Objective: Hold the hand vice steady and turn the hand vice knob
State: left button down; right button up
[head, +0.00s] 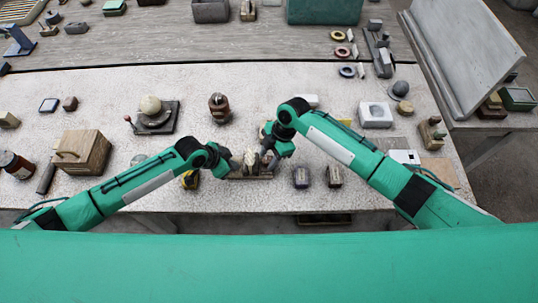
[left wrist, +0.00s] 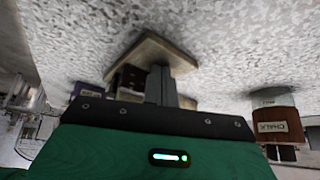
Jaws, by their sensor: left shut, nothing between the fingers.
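A small pale object that looks like the hand vice (head: 250,160) sits on a brown wooden base (head: 250,177) near the table's front edge. It is small and partly covered, so I cannot make out its knob. My left gripper (head: 231,164) is just left of it, shut and empty. In the left wrist view the grey fingers of this gripper (left wrist: 160,85) are together in front of a wooden board (left wrist: 155,50); contact is unclear. My right gripper (head: 266,157) is at the right side of the vice, its fingers too small and hidden to judge.
A dark red-brown jar (head: 219,107) stands behind the grippers. Two small dark blocks (head: 301,177) (head: 334,176) stand right of the vice. A wooden box (head: 82,152) is at the left. A jar labelled CHALK (left wrist: 278,125) shows in the left wrist view.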

jog(key=c, duration=0.7)
jog(key=shift+s+m, duration=0.1)
jog(key=shift+m, duration=0.3)
jog(key=m+t, duration=0.1)
jog(key=m, duration=0.2)
jog(key=shift+s, duration=0.15)
jog(key=m+t, duration=0.1)
jog(key=m, duration=0.2)
jog(key=shift+s+m+t, duration=0.1)
jog(key=shift+m+t, duration=0.2)
jog(key=shift+t, duration=0.1)
jog(key=m, duration=0.2)
jog(key=m+t, duration=0.1)
jog(key=m, duration=0.1)
jog(key=shift+s+a+t, duration=0.1)
jog(key=shift+s+t, duration=0.05)
jog(key=shift+t, duration=0.15)
jog(key=shift+m+t+h, duration=0.5)
jog(key=shift+m+h, duration=0.1)
jog(key=shift+m, duration=1.2)
